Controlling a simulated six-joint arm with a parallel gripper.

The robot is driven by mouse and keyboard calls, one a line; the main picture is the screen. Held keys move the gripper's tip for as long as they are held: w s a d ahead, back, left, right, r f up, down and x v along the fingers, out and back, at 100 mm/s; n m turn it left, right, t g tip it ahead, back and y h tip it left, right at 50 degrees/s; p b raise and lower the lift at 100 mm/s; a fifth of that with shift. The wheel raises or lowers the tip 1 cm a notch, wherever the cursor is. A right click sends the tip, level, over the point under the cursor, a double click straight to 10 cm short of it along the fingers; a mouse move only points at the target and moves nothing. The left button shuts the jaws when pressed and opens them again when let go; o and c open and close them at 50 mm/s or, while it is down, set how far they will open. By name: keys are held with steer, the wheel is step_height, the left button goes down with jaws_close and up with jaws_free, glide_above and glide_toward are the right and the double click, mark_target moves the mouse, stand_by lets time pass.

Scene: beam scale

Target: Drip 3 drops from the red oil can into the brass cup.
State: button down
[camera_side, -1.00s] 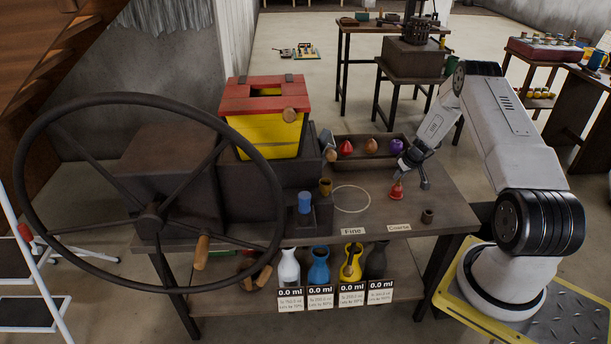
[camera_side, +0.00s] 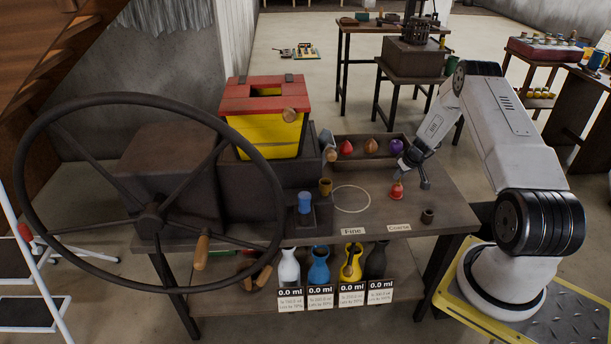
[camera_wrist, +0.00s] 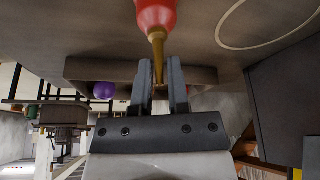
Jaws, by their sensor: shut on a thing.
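The red oil can (camera_side: 397,192) is at the right part of the bench, with its narrow end up. My gripper (camera_side: 411,170) is shut on its brass spout, which shows between the two fingers (camera_wrist: 159,75) in the wrist view. The can's red body (camera_wrist: 157,14) extends beyond the fingertips there. I cannot tell whether the can touches the bench top. The cup is not seen in the wrist view.
A white ring (camera_side: 351,199) is marked on the bench between cup and can. A dark tray (camera_side: 365,160) with red, orange and purple cans lies behind. A small dark cup (camera_side: 428,216) stands at the front right. A large wheel (camera_side: 152,220) and a yellow hopper (camera_side: 265,134) fill the left.

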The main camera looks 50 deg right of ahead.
steer(key=shift+r, duration=0.15)
steer(key=shift+r, duration=0.85)
steer(key=s+a+r, duration=0.9)
steer(key=s+r, duration=0.1)
steer(key=r, duration=0.1)
steer(key=shift+a, duration=0.3)
steer(key=shift+s, duration=0.1)
stand_by(0.3)
